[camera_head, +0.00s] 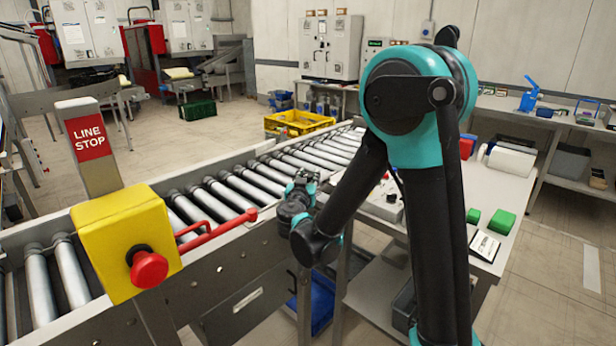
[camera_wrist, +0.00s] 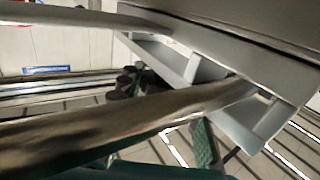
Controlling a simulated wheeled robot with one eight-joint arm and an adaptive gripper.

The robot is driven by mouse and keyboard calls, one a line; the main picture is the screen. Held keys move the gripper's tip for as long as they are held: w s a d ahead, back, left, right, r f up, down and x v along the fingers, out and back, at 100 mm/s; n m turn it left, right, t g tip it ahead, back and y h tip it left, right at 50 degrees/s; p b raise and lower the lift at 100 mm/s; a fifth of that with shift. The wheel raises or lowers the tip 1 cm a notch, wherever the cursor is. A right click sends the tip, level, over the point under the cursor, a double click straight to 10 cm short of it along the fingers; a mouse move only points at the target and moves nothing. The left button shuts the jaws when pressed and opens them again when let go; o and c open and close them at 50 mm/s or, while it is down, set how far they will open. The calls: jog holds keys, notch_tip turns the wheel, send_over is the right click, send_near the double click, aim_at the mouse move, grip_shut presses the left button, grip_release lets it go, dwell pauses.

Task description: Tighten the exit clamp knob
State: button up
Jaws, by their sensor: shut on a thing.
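My gripper (camera_head: 304,182) is at the near side rail of the roller conveyor, right of the red lever. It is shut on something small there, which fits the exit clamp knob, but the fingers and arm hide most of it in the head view. In the wrist view a dark, lobed shape (camera_wrist: 127,82) shows beyond a blurred bar that crosses the picture; I cannot tell whether it is the knob or part of my gripper. How tight the knob is cannot be seen.
The roller conveyor (camera_head: 236,190) runs from lower left to the back. A yellow line-stop box (camera_head: 125,232) with a red button stands at left, beside a red lever (camera_head: 222,228). A worktable (camera_head: 510,185) with green blocks is at right. A yellow crate (camera_head: 298,122) lies beyond the conveyor.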

jog(key=shift+a+m+h, duration=0.1)
jog(key=shift+m+h, duration=0.6)
jog(key=shift+h, duration=0.4)
jog(key=shift+m+g+h, duration=0.5)
jog(key=shift+m+h, duration=0.3)
jog(key=shift+h, duration=0.4)
jog(key=o, duration=1.2)
jog(key=v, duration=1.2)
